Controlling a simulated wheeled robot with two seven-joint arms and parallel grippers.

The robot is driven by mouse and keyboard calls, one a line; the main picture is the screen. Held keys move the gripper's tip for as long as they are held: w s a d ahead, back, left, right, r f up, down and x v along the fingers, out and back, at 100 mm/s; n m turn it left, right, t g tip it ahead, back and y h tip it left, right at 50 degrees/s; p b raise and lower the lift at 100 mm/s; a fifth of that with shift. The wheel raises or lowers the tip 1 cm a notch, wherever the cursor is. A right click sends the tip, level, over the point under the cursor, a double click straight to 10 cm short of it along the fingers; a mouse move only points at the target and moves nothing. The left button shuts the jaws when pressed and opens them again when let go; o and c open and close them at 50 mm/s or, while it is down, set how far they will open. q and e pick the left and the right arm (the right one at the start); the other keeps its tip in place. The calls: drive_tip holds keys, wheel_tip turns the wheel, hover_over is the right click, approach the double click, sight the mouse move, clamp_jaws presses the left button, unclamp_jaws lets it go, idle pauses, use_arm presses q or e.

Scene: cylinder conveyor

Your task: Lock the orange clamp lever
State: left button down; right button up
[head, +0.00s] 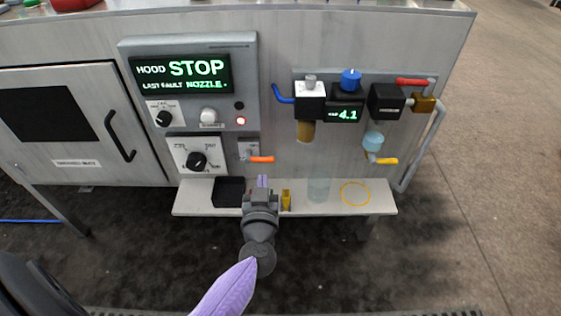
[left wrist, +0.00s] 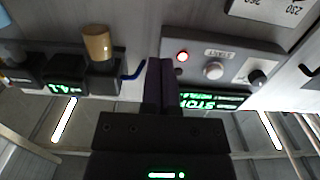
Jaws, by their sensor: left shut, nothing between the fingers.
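The orange clamp lever (head: 262,159) lies about level on the machine front in the head view. It sticks out to the right from below a small grey plate (head: 248,149). My left gripper (head: 263,181) is below the lever in the picture, at the shelf, with its fingers shut and empty. A gap shows between fingertips and lever in the picture; I cannot tell the depth between them. In the left wrist view the shut dark fingers (left wrist: 158,85) show against the panel, and the orange lever is not seen there. My right gripper is not in view.
A white shelf (head: 190,205) holds a black bin (head: 228,191), a yellow block (head: 286,199), a clear cylinder (head: 318,190) and a yellow ring mark (head: 354,193). A dial (head: 196,160) is left of the lever. A filter unit (head: 306,131) and valve handles are to the right.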

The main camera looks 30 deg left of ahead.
use_arm(q)
drive_tip(key=b, duration=0.5)
hover_over(266, 161)
drive_tip(key=v, duration=0.3)
drive_tip(key=f, duration=0.1)
drive_tip(key=f+b, duration=0.3)
drive_tip(key=shift+w+a, duration=0.25)
drive_tip(key=shift+w, duration=0.1)
drive_tip(key=shift+w+f+b, duration=0.15)
drive_tip(key=shift+f+b, duration=0.15)
drive_tip(key=shift+b, duration=0.3)
drive_tip(key=shift+r, duration=0.1)
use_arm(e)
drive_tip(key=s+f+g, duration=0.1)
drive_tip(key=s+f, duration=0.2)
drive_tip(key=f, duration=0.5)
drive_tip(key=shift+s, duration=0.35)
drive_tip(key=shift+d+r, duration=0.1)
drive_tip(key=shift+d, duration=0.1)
use_arm(q)
drive_tip(key=shift+p, duration=0.35)
drive_tip(key=shift+m, duration=0.3)
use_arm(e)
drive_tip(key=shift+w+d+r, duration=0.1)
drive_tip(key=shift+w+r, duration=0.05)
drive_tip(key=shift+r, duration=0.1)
